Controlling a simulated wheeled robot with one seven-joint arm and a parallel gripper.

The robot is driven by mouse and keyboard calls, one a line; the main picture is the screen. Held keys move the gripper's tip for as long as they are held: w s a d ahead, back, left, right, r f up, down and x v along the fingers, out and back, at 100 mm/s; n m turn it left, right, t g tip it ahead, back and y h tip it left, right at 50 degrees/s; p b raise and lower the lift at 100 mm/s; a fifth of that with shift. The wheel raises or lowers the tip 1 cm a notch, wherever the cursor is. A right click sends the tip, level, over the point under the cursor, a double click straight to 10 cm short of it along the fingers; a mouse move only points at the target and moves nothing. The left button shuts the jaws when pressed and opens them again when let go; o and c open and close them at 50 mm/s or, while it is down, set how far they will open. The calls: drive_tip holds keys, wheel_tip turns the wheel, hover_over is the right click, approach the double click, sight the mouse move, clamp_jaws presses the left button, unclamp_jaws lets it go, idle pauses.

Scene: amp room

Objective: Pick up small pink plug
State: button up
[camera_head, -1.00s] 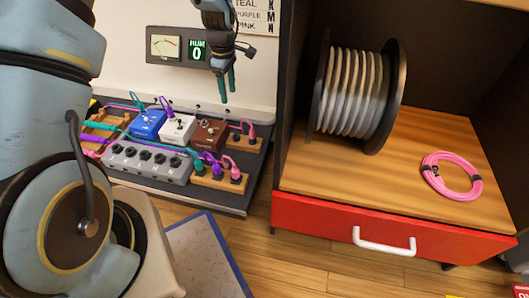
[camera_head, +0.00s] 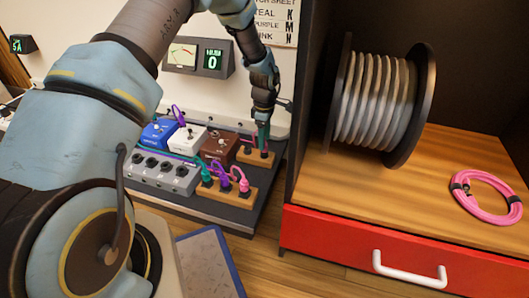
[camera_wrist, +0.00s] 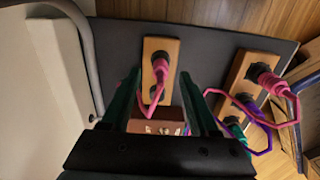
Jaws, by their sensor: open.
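A small pink plug (camera_wrist: 159,68) stands in a socket of a narrow wooden block (camera_wrist: 172,48), with its pink cable running toward the camera. My gripper (camera_wrist: 160,77) is open, its two teal fingers on either side of this plug in the wrist view; I cannot tell whether they touch it. In the head view my gripper (camera_head: 263,133) points down over the back wooden block (camera_head: 248,155), largely hiding the plug there. Another pink plug (camera_head: 240,180) sits in the front wooden block (camera_head: 228,193) with a purple and a teal plug; it also shows in the wrist view (camera_wrist: 264,76).
Blue (camera_head: 158,132), white (camera_head: 187,139) and brown (camera_head: 218,147) pedals and a grey box (camera_head: 160,174) crowd the dark board. A meter panel (camera_head: 199,56) reading 0 hangs behind. A cable reel (camera_head: 380,100) and pink cable coil (camera_head: 486,196) rest on the red-drawered cabinet (camera_head: 340,240) to the right.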

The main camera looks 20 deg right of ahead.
wheel_tip(320, 180, down, 3)
drive_tip(key=shift+b, duration=0.35)
drive_tip(key=shift+c, duration=0.3)
drive_tip(key=shift+r, duration=0.1)
clamp_jaws()
